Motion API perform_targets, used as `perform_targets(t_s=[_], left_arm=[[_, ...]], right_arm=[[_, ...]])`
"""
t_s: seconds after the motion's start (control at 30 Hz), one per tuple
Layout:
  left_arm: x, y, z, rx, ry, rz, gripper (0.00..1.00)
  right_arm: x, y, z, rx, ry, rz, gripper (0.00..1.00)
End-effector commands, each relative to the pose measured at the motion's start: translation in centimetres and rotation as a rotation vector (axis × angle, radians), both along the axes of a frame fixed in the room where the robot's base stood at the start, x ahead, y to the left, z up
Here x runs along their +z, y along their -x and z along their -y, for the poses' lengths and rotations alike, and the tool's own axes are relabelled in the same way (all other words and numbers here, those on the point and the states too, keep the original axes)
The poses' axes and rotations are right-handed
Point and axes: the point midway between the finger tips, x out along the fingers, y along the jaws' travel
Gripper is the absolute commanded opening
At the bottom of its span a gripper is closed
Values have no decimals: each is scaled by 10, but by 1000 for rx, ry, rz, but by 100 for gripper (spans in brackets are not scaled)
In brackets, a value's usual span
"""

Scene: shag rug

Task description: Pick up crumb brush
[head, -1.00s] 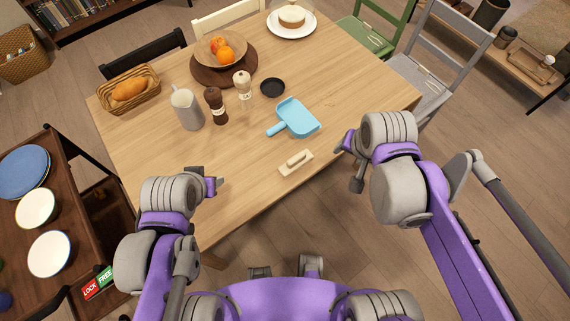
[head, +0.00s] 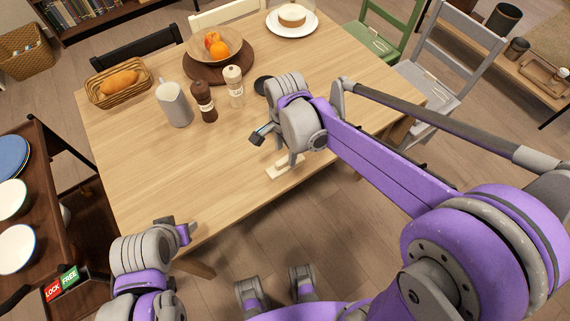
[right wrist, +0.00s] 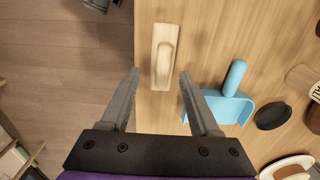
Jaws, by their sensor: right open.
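The crumb brush, a cream-coloured block with a raised handle, lies on the wooden table near its front edge; it shows in the head view (head: 283,172), partly covered by my right gripper, and whole in the right wrist view (right wrist: 163,57). My right gripper (head: 274,149) is open and empty above the brush. In the right wrist view its two fingers (right wrist: 160,75) are spread, with the brush lying between and just beyond their tips; contact cannot be seen. My left gripper (head: 180,230) is by the table's front left edge, away from the brush; its jaw opening is unclear.
A light blue dustpan (right wrist: 222,106) lies close beside the brush, mostly hidden in the head view. A dark round dish (right wrist: 272,116), two mills (head: 204,101), a pitcher (head: 174,105) and a bread basket (head: 118,86) stand farther back. The table's front left is clear.

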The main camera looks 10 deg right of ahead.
Motion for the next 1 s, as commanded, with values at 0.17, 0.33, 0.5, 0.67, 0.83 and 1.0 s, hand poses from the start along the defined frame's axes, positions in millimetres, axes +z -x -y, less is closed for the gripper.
perform_targets(t_s=[0.17,0.33,0.5,0.67,0.83,1.0], left_arm=[[-2,0,0,0,0,-1,50],[-4,1,0,0,0,-2,50],[-5,1,0,0,0,-2,50],[-5,1,0,0,0,-2,50],[-5,1,0,0,0,-2,50],[-5,1,0,0,0,-2,50]], right_arm=[[-20,-4,1,0,0,0,62],[-45,-6,2,0,0,0,62],[-53,-6,2,1,0,1,62],[-53,-6,2,1,0,1,62],[-52,-6,2,1,0,1,34],[-52,-6,2,1,0,1,3]])
